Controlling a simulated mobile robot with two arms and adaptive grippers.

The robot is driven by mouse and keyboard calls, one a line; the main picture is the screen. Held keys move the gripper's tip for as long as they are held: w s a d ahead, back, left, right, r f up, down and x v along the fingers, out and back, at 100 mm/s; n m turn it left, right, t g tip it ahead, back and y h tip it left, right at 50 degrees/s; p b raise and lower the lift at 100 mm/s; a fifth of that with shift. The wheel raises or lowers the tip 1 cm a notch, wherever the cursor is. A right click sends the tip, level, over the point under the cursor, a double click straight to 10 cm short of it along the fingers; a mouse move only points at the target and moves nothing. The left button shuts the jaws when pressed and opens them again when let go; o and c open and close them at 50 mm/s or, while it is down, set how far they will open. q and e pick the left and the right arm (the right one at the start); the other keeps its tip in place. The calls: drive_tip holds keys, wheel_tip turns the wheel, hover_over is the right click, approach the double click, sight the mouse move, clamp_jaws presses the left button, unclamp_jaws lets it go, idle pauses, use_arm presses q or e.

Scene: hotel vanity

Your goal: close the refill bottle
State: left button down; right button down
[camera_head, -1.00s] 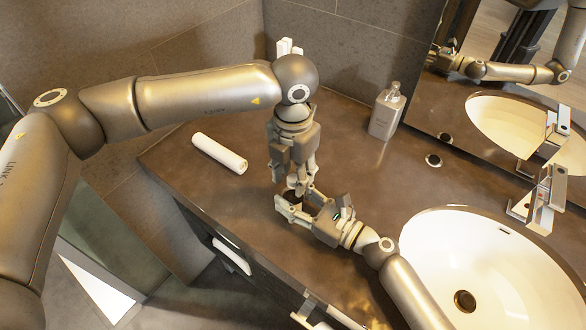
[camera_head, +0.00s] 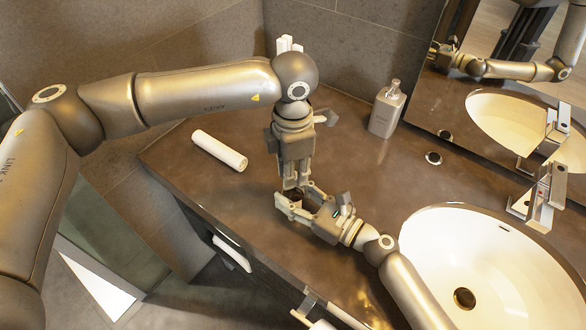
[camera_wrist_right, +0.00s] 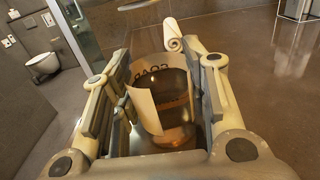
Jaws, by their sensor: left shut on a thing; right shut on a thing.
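The refill bottle (camera_wrist_right: 176,100) is brown and see-through with a pale label lettered "SOAP". It stands between the fingers of my right gripper (camera_head: 297,201), which is shut on it over the counter. In the head view the bottle is mostly hidden by the grippers. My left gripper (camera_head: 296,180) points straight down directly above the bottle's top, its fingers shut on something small. I take this to be the bottle's cap, but the fingers hide it. I cannot tell how the cap sits on the neck.
A white rolled towel (camera_head: 219,151) lies on the brown counter (camera_head: 225,205) to the left. A grey pump dispenser (camera_head: 387,112) stands at the back by the mirror. The white sink (camera_head: 490,262) and tap (camera_head: 538,195) are at the right. The counter's front edge is close to the grippers.

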use_arm(q)
drive_tip(key=shift+m, duration=0.7)
drive_tip(key=c, duration=1.2)
unclamp_jaws()
drive_tip(key=shift+c, duration=0.2)
wheel_tip(320, 180, up, 12)
use_arm(e)
drive_tip(key=c, duration=0.8)
unclamp_jaws()
drive_tip(key=shift+o, duration=0.2)
